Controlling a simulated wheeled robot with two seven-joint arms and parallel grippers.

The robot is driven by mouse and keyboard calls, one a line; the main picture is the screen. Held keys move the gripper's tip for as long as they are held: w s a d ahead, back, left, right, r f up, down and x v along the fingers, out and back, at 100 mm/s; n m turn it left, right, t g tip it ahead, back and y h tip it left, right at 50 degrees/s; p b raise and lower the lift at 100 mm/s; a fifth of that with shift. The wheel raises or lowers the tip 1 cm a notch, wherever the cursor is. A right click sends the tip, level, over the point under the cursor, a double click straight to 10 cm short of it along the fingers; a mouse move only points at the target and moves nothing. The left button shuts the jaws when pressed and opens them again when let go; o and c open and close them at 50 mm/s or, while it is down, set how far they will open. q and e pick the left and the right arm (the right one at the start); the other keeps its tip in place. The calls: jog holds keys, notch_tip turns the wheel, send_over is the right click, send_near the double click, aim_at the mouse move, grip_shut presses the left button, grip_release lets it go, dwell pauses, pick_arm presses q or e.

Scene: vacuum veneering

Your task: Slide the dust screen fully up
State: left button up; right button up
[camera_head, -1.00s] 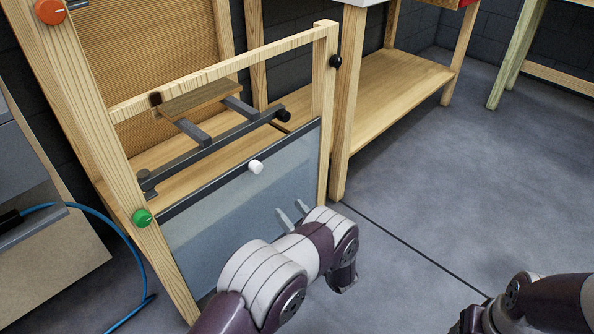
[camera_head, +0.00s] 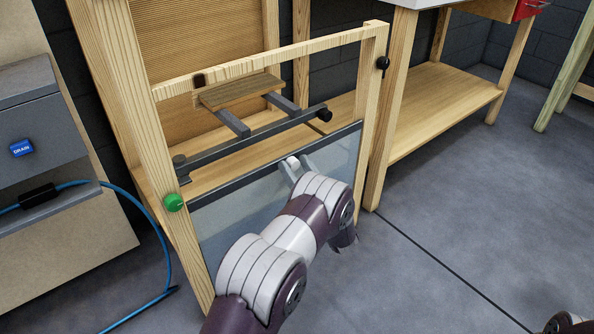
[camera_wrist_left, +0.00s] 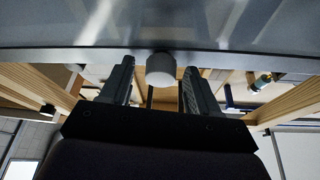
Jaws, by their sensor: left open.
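The dust screen (camera_head: 228,225) is a grey, see-through panel with a dark top rail, low in a wooden frame (camera_head: 270,60). Its white knob (camera_head: 293,162) sits on the top rail. My left gripper (camera_head: 297,165) is open at the knob, and my arm hides much of the panel's lower part. In the left wrist view, the knob (camera_wrist_left: 160,69) lies between the two spread fingers of the gripper (camera_wrist_left: 158,75), with a gap on each side. The screen (camera_wrist_left: 80,28) fills the top of that view. My right gripper does not show.
A green knob (camera_head: 173,202) is on the left post and a black knob (camera_head: 383,63) on the right post. A dark bar (camera_head: 255,140) with arms and a wooden board (camera_head: 240,91) are behind the frame. A blue hose (camera_head: 160,250) lies at left.

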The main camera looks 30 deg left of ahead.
pick_arm(q)
grip_shut()
notch_tip(320, 180, up, 25)
jog(key=p, duration=1.9)
grip_release()
jog(key=shift+f, duration=0.1)
